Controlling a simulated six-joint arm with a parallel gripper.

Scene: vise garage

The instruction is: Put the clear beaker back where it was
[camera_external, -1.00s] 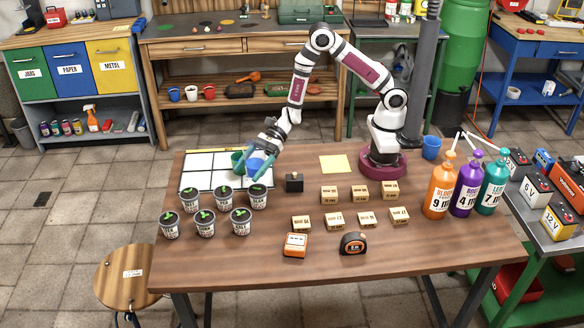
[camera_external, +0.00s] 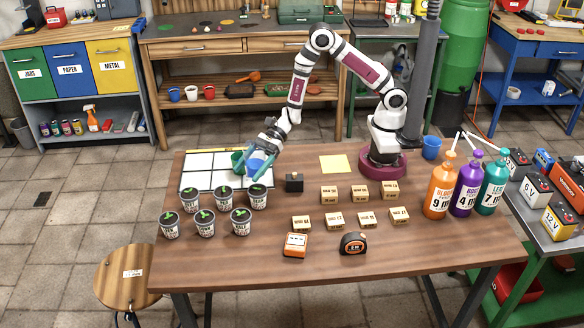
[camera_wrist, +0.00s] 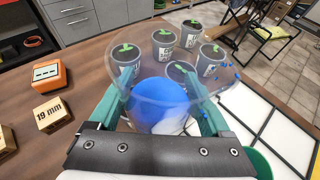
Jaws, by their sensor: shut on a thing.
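My gripper (camera_external: 262,165) is shut on the clear beaker (camera_wrist: 207,82), its teal fingers on either side. The beaker shows as a bluish shape in the external view (camera_external: 256,160), low over the white grid mat (camera_external: 198,161), near its right edge. Its rim looks tilted in the wrist view. A rounded blue mass (camera_wrist: 160,102) shows through its wall, with several small blue specks (camera_wrist: 228,88) near the rim. A green cup (camera_external: 237,160) stands just left of the gripper, partly hidden. I cannot tell whether the beaker touches the mat.
Several plant cups (camera_external: 205,222) stand close in front of the gripper. A black block (camera_external: 294,182), wooden blocks (camera_external: 335,220), an orange box (camera_external: 295,245) and a tape measure (camera_external: 352,243) lie to the right. A yellow sheet (camera_external: 337,164) lies behind. The mat's left cells are bare.

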